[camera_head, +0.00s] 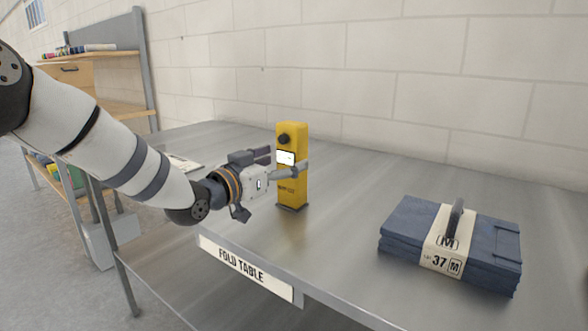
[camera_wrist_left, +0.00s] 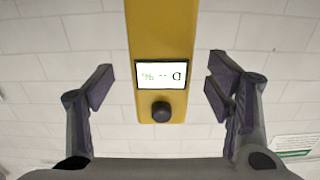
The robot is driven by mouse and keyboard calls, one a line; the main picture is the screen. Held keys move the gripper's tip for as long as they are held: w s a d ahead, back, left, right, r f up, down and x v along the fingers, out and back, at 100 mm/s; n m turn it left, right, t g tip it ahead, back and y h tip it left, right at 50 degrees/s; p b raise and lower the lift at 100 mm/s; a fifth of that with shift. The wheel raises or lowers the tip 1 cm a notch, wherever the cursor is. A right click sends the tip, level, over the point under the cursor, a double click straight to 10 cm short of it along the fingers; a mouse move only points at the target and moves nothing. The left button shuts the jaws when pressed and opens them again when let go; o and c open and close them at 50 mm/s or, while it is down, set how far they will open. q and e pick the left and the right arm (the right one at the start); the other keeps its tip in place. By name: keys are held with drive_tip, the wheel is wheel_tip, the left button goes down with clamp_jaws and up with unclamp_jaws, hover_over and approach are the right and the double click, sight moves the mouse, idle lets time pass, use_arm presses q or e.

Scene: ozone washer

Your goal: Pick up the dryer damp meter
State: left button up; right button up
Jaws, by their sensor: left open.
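The dryer damp meter is a tall yellow block (camera_head: 293,138) with a black knob and a small white screen. It stands upright on the metal fold table (camera_head: 345,225). My left gripper (camera_head: 284,163) is open at the meter's upper half, with one finger on its near side and the other towards its far side. In the left wrist view the meter (camera_wrist_left: 162,28) lies between the two spread fingers (camera_wrist_left: 160,76), with a gap on each side. Its lit screen and knob show there. My right gripper is not in view.
A stack of folded dark blue cloth (camera_head: 405,228) with a paper band marked 37 lies on the right of the table. A dark handle-like piece stands on it. A pale sheet (camera_head: 185,163) lies at the back left. A wall runs behind the table.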

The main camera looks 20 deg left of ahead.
sight(286, 159)
use_arm(q)
drive_tip(key=x, duration=0.4)
drive_tip(key=shift+w+f+b, duration=0.1)
drive_tip(key=shift+f+b, duration=0.2)
drive_tip(key=shift+f, duration=0.1)
drive_tip(key=shift+r, duration=0.25)
drive_tip(key=shift+c, duration=1.4)
drive_tip(key=c, duration=1.2)
drive_tip(key=shift+o, duration=0.2)
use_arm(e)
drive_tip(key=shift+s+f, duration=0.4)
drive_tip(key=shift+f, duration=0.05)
use_arm(q)
drive_tip(key=shift+r, duration=0.1)
